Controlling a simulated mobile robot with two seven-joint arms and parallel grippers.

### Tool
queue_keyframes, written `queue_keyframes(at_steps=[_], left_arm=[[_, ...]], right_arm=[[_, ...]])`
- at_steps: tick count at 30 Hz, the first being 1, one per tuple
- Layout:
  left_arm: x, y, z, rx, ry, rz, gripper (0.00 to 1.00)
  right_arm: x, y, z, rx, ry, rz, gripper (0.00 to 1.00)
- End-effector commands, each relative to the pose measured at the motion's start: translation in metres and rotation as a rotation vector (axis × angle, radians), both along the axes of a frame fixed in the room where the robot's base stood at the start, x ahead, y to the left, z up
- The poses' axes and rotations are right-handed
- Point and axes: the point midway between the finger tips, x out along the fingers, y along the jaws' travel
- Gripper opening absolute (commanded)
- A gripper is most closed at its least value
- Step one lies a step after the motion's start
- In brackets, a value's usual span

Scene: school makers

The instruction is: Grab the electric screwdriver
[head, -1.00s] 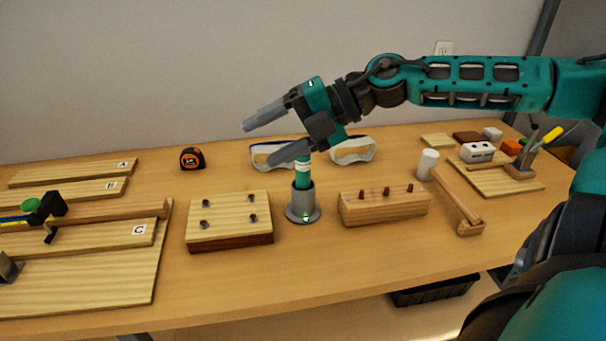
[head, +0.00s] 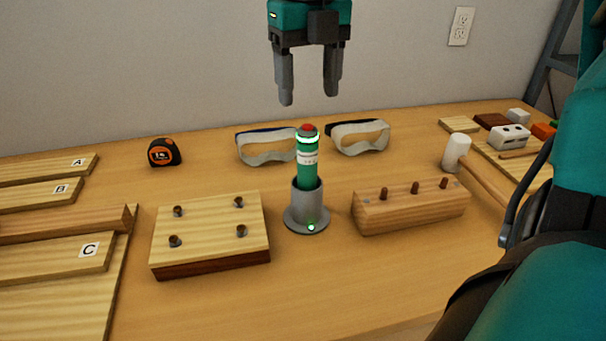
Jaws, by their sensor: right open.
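The electric screwdriver (head: 307,170) is green with a red top and a lit ring. It stands upright in a grey round holder (head: 306,212) on the table. My right gripper (head: 308,98) is open and empty, pointing down, with its fingertips just above the screwdriver's top in the picture. It does not touch the screwdriver. The screwdriver's lower end is hidden inside the holder. My left gripper is not in view.
A wooden block with screws (head: 205,222) is left of the holder, and a block with pegs (head: 412,207) is right. Safety goggles (head: 360,137) lie behind. A tape measure (head: 164,152), lettered boards (head: 62,252) and a mallet (head: 457,152) are around.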

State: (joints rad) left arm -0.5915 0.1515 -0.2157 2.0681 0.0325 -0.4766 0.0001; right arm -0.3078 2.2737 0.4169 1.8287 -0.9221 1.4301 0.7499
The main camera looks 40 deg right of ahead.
Motion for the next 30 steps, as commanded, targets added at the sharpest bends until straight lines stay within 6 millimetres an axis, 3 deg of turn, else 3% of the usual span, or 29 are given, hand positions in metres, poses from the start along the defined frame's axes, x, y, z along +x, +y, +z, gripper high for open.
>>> queue_keyframes(at_steps=[10,30], left_arm=[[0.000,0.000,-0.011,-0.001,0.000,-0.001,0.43],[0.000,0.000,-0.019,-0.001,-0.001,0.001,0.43]], right_arm=[[0.000,0.000,-0.061,0.003,0.004,0.001,0.65],[0.008,-0.006,-0.128,0.002,0.001,0.001,0.65]])
